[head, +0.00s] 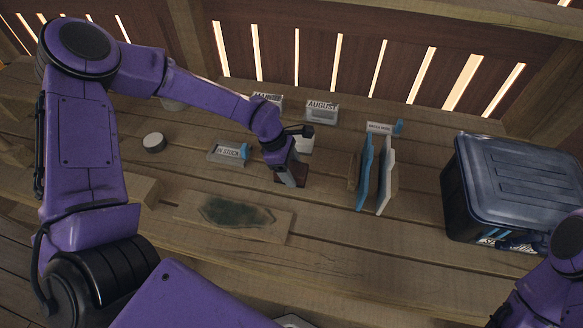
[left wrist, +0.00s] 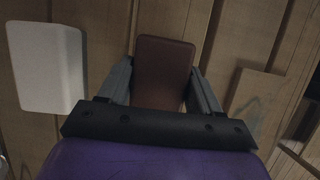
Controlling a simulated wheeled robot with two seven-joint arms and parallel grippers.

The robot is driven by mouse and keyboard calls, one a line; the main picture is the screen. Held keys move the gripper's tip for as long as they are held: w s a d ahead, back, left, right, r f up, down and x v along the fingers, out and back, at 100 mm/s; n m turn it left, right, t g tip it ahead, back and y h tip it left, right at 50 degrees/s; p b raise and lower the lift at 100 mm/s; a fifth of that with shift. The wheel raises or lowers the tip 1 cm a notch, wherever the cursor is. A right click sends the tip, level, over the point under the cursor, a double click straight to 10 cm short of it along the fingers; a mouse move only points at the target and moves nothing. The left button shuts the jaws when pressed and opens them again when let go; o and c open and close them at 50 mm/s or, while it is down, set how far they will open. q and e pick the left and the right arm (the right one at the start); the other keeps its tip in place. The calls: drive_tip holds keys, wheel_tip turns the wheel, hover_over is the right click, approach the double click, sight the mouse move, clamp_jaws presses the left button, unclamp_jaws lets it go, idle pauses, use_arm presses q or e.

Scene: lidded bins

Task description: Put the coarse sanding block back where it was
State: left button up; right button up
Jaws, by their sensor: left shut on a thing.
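A dark reddish-brown block (left wrist: 165,68), which looks like the sanding block, is between the fingers of my left gripper (head: 291,176). The left gripper is shut on it, low over the middle of the wooden table. In the head view the fingers hide much of the block, and I cannot tell whether it touches the table. A whitish block (head: 305,145) is just behind the gripper; it also shows at the left of the left wrist view (left wrist: 46,66). No coarseness marking is readable. My right gripper is out of view.
A board with a dark green patch (head: 275,222) lies in front. An "IN STOCK" sign (head: 228,153) and a round puck (head: 154,142) are left. An "AUGUST" sign (head: 321,112) stands behind. Upright blue and white panels (head: 386,178) and a lidded blue bin (head: 515,165) are right.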

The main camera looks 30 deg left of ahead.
use_arm(q)
drive_tip(key=shift+f, duration=0.1)
drive_tip(key=o, duration=1.1)
drive_tip(key=shift+r, duration=0.3)
drive_tip(key=v, duration=1.1)
drive_tip(key=shift+s+a+r, duration=0.1)
drive_tip(key=shift+a+r, duration=0.15)
drive_tip(key=shift+a, duration=0.05)
